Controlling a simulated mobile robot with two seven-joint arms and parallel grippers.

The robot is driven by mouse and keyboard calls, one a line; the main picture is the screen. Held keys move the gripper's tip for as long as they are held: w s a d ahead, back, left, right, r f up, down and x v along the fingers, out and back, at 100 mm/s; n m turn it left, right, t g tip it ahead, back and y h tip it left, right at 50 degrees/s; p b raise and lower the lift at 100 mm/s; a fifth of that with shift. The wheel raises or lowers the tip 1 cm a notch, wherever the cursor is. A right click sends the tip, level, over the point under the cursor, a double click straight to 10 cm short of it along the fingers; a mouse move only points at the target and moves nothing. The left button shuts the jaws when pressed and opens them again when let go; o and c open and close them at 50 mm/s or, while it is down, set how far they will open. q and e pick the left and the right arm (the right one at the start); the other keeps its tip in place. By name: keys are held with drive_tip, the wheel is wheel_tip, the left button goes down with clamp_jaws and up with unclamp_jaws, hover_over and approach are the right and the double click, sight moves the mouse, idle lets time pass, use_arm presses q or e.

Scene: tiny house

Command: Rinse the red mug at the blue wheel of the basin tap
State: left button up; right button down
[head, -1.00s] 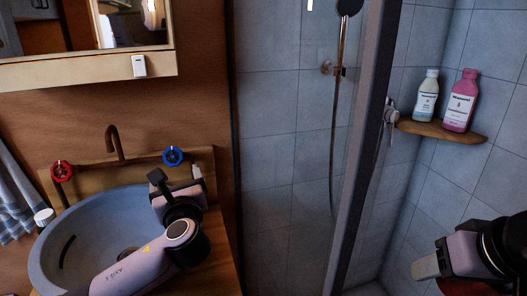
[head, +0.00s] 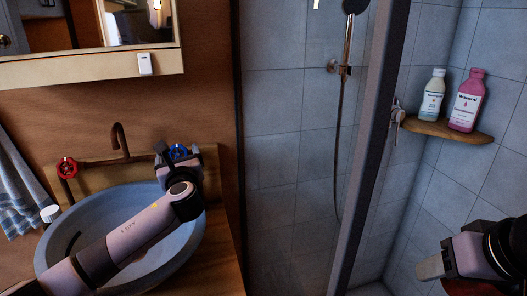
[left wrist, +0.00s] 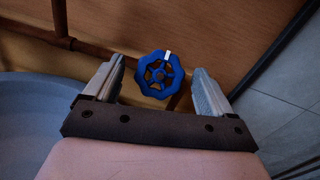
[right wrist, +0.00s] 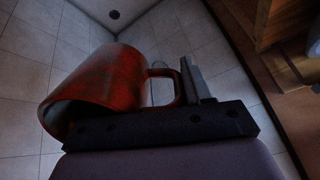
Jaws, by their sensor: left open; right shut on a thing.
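The blue wheel (left wrist: 160,74) of the basin tap shows in the left wrist view, between and just beyond the two open fingers of my left gripper (left wrist: 158,88). In the head view the blue wheel (head: 179,152) is partly hidden by my left gripper (head: 175,160). The copper tap spout (head: 121,140) stands over the blue basin (head: 190,235). My right gripper (right wrist: 190,80) is shut on the handle of the red mug (right wrist: 100,90), seen in the right wrist view. The mug lies tilted, its mouth toward the lower left.
A red wheel (head: 67,167) is left of the spout, with a white-capped item (head: 50,213) below it. The shower partition's dark frame (head: 365,150) stands between basin and right gripper. A corner shelf (head: 440,129) holds a pale bottle (head: 433,95) and a pink bottle (head: 467,100).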

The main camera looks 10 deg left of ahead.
use_arm(q)
drive_tip(key=c, duration=1.1)
drive_tip(key=shift+o, duration=0.2)
drive_tip(key=shift+n, duration=0.5)
drive_tip(key=n+g+y, duration=0.1)
drive_tip(key=n, duration=0.3)
drive_tip(key=shift+d+g+y, duration=0.15)
drive_tip(key=shift+g+y, duration=0.25)
drive_tip(key=shift+w+n+g+y+p, duration=0.15)
drive_tip(key=shift+n+g, duration=0.3)
drive_tip(key=shift+n, duration=0.6)
drive_tip(key=shift+s+n+g+y+p, duration=0.1)
drive_tip(key=shift+n+g+y+p, duration=0.25)
drive_tip(key=shift+n, duration=0.7)
drive_tip(key=o, duration=1.1)
drive_tip(key=shift+c, duration=0.2)
